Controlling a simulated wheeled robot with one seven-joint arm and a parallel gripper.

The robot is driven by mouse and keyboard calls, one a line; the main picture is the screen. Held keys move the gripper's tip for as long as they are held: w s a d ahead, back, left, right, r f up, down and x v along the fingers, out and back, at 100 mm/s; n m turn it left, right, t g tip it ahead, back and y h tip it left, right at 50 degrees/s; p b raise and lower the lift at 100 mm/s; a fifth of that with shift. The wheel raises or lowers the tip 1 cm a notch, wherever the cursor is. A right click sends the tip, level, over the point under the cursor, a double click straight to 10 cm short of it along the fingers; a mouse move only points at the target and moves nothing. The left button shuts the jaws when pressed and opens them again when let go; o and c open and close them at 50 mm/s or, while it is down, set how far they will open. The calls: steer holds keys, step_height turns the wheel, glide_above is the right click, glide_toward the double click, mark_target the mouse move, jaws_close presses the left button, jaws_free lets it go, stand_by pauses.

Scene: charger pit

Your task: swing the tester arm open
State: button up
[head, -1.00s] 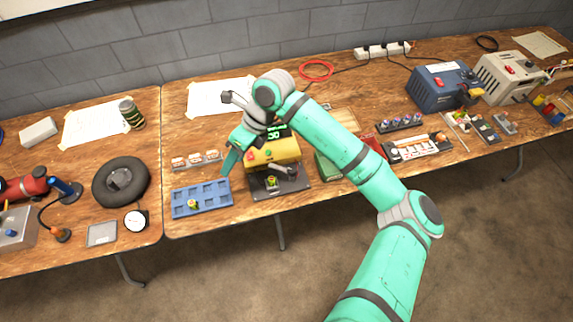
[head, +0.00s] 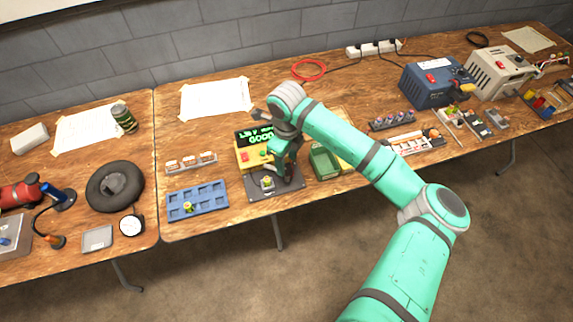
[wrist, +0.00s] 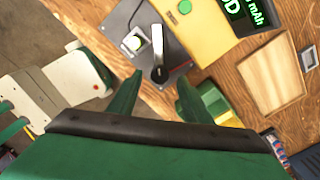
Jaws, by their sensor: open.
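The tester has a yellow body (head: 246,158) with a red and a green button and a black display (head: 262,137) reading "GOOD". The tester arm (wrist: 158,55) is a grey lever with a dark rounded end, lying beside the cell in the wrist view. My gripper (wrist: 157,92) is open, its green fingers on either side of the lever's near end, with no clear contact. In the head view my gripper (head: 284,172) is at the tester's right side and partly hides the lever.
A blue tray (head: 209,190) with one cell lies left of the tester. A rack of cells (head: 190,163) lies behind that tray. The table's front edge is near.

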steer(key=shift+f, duration=1.35)
jaws_close()
